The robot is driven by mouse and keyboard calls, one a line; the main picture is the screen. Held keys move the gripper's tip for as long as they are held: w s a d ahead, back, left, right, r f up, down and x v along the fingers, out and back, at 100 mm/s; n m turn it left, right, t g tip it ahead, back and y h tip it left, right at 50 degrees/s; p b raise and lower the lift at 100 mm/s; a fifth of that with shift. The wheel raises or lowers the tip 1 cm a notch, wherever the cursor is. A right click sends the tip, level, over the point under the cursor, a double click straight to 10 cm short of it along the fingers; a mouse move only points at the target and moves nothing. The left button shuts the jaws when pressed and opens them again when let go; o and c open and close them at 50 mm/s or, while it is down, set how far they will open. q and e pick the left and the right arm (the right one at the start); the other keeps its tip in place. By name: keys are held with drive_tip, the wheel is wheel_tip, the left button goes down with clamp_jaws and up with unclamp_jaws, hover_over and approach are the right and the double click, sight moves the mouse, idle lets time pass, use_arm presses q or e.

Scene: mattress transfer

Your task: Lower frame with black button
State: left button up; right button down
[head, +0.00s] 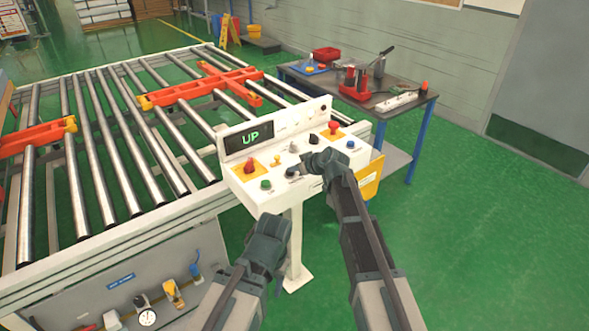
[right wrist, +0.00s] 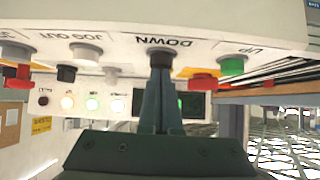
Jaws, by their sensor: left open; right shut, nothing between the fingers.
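The white control panel (head: 243,186) stands beside the roller table, and its display (head: 250,139) reads UP. The black button (right wrist: 160,57) sits at the DOWN label in the right wrist view, which shows the panel upside down. My right gripper (right wrist: 160,73) is shut and empty, with its fingertips at the black button; I cannot tell whether they press it. In the head view my right gripper (head: 306,162) is over the panel's front. The orange frame (head: 205,88) shows among the rollers, with another part at the left. My left gripper (head: 276,222) is open, in front of the panel.
The green UP button (right wrist: 232,65) and a red button (right wrist: 203,81) are close beside the black button. The roller table (head: 110,150) fills the left. A workbench (head: 395,112) with tools stands behind the panel. Green floor (head: 480,230) is clear at right.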

sight(295, 180)
drive_tip(key=shift+f+b, duration=0.7)
drive_tip(key=shift+f, duration=0.2)
use_arm(q)
drive_tip(key=shift+f, duration=0.85)
use_arm(e)
drive_tip(key=shift+r, duration=0.1)
use_arm(q)
drive_tip(key=shift+r, duration=0.15)
use_arm(e)
drive_tip(key=shift+r, duration=0.1)
drive_tip(key=shift+s+r+p, duration=0.1)
drive_tip(key=shift+r+p, duration=0.45)
drive_tip(key=shift+p, duration=0.25)
wheel_tip(295, 180, up, 3)
drive_tip(key=p, duration=0.3)
drive_tip(key=shift+s+d+r, duration=0.1)
drive_tip(key=shift+s+r, duration=0.05)
use_arm(q)
wheel_tip(295, 180, up, 10)
drive_tip(key=d+p, duration=0.1)
drive_tip(key=p, duration=0.4)
drive_tip(key=shift+d+p, duration=0.2)
drive_tip(key=shift+p, duration=0.15)
use_arm(e)
drive_tip(key=v, duration=0.9)
drive_tip(key=shift+s+d, duration=0.3)
drive_tip(key=shift+d, duration=0.05)
